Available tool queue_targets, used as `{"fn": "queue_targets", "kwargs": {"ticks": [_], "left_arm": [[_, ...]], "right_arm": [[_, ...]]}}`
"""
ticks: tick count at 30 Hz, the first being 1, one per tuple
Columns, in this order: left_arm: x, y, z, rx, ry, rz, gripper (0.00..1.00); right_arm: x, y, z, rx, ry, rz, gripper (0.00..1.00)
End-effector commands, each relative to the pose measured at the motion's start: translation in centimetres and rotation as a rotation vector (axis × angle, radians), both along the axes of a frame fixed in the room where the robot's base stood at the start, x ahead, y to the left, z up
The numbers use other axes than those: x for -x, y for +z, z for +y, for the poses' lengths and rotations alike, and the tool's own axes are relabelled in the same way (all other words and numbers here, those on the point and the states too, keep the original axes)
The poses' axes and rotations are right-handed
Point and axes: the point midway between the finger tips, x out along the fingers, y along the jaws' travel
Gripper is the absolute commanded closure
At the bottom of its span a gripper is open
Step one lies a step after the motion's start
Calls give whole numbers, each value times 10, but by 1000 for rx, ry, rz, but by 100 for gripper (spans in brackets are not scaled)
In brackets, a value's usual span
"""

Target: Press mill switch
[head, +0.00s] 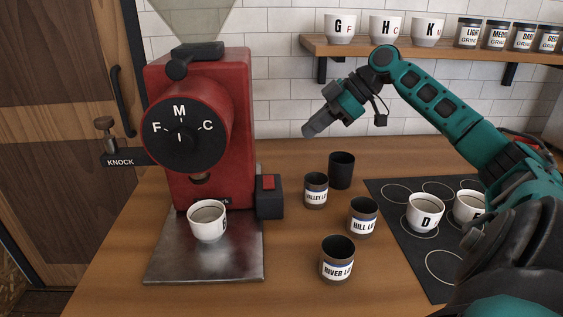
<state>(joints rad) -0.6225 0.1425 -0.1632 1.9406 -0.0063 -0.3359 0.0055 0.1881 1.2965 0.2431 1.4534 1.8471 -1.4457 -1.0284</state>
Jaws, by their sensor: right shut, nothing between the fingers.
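The red mill (223,110) stands on the counter at the left, with a round black dial (182,133) marked F, M, C and I. Its switch (268,182) is a small red rocker on a dark box at the mill's right side. A white cup (206,221) stands on the metal tray (165,268) below the spout. My right gripper (308,131) is shut and empty, up and to the right of the switch and apart from it, its fingers pointing left and down. My left gripper is not in view.
Dark tins, including one marked HILL (362,217) and one marked RIVER (337,259), stand right of the switch. A black mat (396,190) holds white cups, one marked D (425,213). A wall shelf (345,47) carries cups and jars. A KNOCK fixture (120,160) is at left.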

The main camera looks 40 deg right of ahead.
Motion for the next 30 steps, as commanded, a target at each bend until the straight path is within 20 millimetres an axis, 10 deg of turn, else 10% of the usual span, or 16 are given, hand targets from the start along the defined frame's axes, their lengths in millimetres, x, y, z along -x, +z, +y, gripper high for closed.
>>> {"fn": "queue_targets", "kwargs": {"ticks": [17,30], "left_arm": [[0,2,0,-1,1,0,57],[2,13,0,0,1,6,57]], "right_arm": [[-4,-5,4,-1,1,0,100],[-47,-61,45,-5,1,-2,100]]}}
